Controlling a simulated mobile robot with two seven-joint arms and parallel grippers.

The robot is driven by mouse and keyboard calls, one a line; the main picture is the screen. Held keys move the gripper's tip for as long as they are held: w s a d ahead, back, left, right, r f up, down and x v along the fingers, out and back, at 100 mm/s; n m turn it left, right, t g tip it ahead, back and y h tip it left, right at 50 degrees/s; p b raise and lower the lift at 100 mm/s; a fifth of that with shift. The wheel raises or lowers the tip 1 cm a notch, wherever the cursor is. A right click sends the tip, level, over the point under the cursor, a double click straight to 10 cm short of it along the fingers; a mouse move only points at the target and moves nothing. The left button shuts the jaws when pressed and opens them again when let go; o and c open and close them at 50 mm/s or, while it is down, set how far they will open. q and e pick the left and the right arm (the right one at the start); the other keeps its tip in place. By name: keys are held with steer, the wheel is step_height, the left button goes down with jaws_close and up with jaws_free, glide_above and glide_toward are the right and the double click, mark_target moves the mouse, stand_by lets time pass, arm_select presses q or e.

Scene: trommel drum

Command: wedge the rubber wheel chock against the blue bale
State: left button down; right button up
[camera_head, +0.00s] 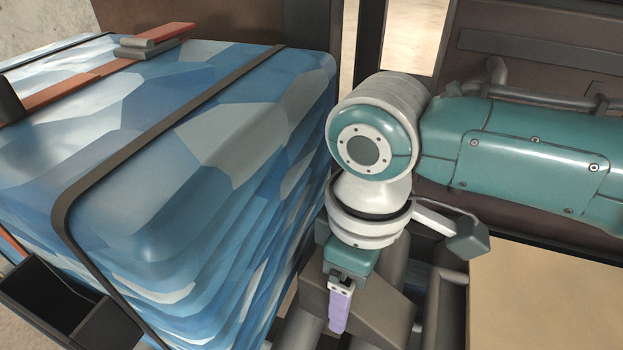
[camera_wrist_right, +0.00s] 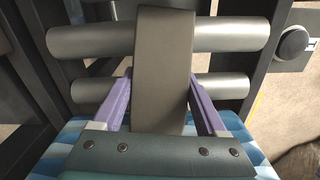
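The blue bale (camera_head: 200,130) is a large patterned block with dark straps, filling the left of the head view. The rubber wheel chock (camera_head: 386,312) is a grey-brown wedge low beside the bale's right side. My right gripper (camera_head: 338,318) points down at the chock. In the right wrist view the chock (camera_wrist_right: 163,60) stands between the purple fingers of my right gripper (camera_wrist_right: 160,85), which appear closed on its sides. Blue bale surface (camera_wrist_right: 258,152) shows at the bottom there. I cannot tell whether chock and bale touch. My left gripper is not in view.
Grey rollers (camera_wrist_right: 90,38) run across behind the chock in the wrist view. A brown panel wall (camera_head: 540,60) stands behind my right arm. A tan flat surface (camera_head: 545,300) lies at lower right. A dark open metal box section (camera_head: 45,290) is at lower left.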

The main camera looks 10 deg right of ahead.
steer(key=o, duration=0.4)
